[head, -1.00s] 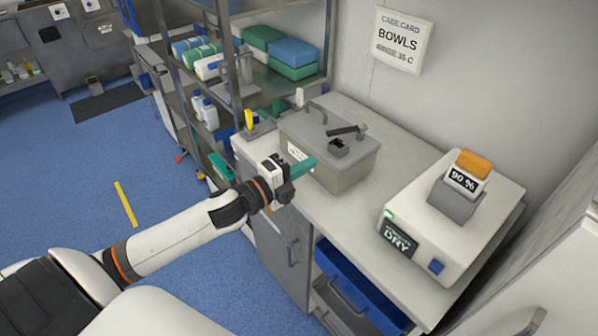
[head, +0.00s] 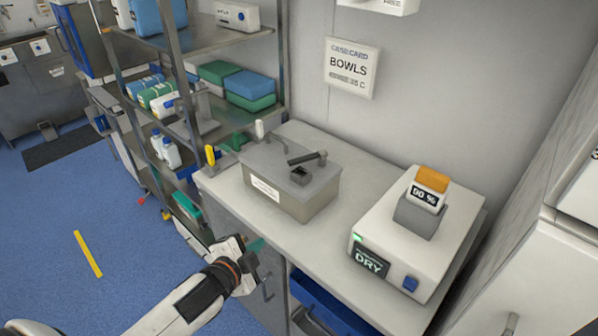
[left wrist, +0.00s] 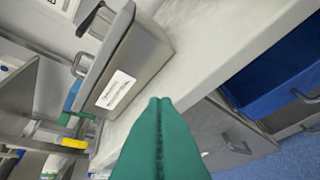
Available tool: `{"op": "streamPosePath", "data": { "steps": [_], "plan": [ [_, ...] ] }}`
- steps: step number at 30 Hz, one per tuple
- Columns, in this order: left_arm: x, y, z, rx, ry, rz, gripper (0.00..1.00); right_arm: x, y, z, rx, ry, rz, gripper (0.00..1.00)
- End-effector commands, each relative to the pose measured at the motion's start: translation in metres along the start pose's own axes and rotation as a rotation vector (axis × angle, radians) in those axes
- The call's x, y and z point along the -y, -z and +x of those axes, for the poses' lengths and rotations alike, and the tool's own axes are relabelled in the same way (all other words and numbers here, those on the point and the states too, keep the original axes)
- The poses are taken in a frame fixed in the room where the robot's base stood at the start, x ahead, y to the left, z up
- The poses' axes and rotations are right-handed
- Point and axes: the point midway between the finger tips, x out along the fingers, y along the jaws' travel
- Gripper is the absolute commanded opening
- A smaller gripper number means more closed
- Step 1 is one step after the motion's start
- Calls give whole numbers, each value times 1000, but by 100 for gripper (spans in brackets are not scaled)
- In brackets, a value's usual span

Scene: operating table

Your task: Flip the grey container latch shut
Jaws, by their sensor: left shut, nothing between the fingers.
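The grey container (head: 318,196) stands on the counter with its lid on. On the lid, the dark latch lever (head: 308,157) sticks up above a small dark block (head: 300,176), not lying flat on it. The container also shows in the left wrist view (left wrist: 145,60), with its white label facing me. My left gripper (head: 257,244) is in front of the counter edge, lower than the lid and apart from the container. Its green fingers are together and empty, as the left wrist view (left wrist: 160,103) shows. My right gripper is out of view.
A white device reading DRY (head: 410,245) stands right of the container, with counter (head: 345,170) free between them. A metal shelf (head: 215,40) with packs and bottles is at left. A blue drawer (head: 335,308) is open below the counter.

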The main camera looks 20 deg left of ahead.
Motion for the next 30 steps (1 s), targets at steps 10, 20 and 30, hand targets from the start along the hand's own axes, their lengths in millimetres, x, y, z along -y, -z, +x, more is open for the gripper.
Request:
{"op": "streamPosePath", "data": {
  "steps": [10, 20, 30],
  "plan": [
    [114, 39, -58, -449, 304, -520, 0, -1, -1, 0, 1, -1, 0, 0],
    [244, 85, -69, -765, 510, -759, 0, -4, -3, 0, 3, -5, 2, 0],
    [362, 165, -45, -829, 553, -747, 0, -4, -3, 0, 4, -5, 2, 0]
  ]
}}
